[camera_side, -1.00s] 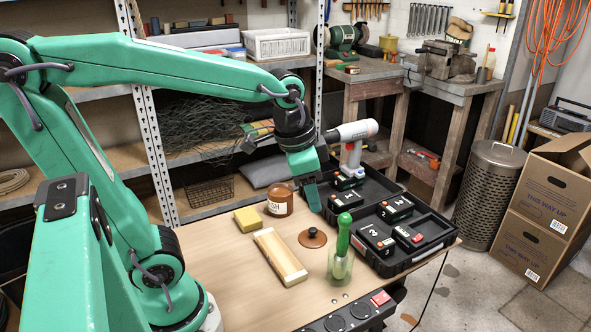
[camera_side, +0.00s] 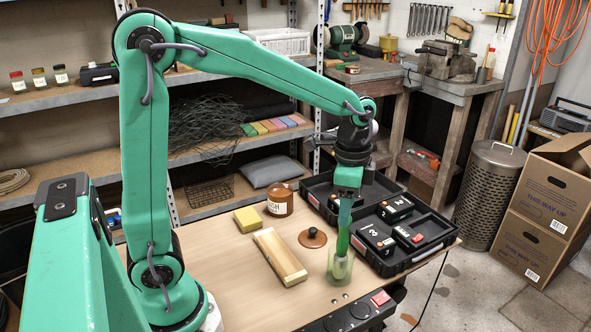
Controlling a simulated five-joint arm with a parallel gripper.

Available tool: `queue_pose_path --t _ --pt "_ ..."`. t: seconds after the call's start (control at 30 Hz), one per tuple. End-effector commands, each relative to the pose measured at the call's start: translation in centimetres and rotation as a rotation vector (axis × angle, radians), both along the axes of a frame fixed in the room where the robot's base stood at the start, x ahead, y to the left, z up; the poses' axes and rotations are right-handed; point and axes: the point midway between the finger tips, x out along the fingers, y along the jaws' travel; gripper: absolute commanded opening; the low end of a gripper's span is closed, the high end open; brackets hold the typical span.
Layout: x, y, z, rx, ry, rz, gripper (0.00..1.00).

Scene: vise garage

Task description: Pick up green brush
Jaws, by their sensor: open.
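The green brush (camera_side: 342,243) stands upright, handle up, in a clear glass jar (camera_side: 340,268) near the front right of the workbench. My gripper (camera_side: 345,212) points down directly over the brush, with its fingertips at the top of the green handle. The gripper hides the upper end of the handle. The jaws are open, and the brush still stands in the jar. I cannot tell whether a finger touches the handle.
A black tool case (camera_side: 425,240) with battery packs lies right of and behind the jar. Bare bench (camera_side: 215,262) is at left.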

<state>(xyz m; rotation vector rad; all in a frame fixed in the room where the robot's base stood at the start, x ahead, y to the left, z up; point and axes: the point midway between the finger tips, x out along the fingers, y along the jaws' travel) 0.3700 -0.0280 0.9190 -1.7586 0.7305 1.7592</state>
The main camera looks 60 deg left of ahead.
Motion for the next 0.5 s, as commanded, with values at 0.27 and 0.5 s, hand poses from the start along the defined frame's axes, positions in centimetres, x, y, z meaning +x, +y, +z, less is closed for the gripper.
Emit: queue_pose_path --t 0.27,0.5 --pt "-0.1 0.0 -2.1 0.000 0.001 0.001 0.52" --pt "-0.1 0.0 -2.4 0.000 0.000 0.001 0.52"
